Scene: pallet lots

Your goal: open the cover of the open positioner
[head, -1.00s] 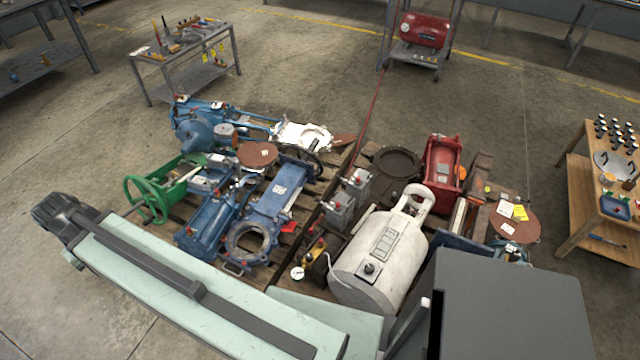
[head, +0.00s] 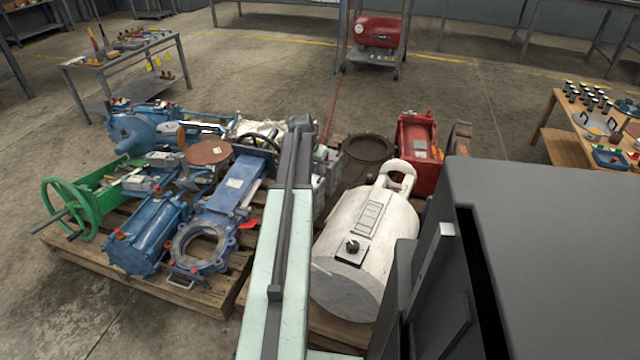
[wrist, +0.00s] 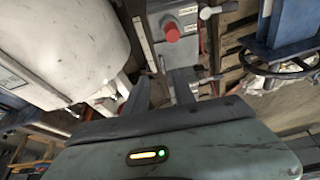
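Grey box-shaped units (head: 325,170), which may include the positioner, stand on the pallet just right of my arm in the head view; my arm partly covers them. In the wrist view a grey box (wrist: 180,50) with a red knob (wrist: 172,31) lies ahead of my gripper (wrist: 162,88). The two fingers are apart with nothing seen between them, and contact with the box cannot be told. Another grey unit (head: 165,159) sits among the blue valves at the left. I cannot tell which unit is the open positioner, and no raised cover is clear.
Blue valves (head: 140,235), a green handwheel unit (head: 70,210) and a red unit (head: 413,150) crowd the pallets (head: 180,290). Open floor (head: 35,305) lies at the left.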

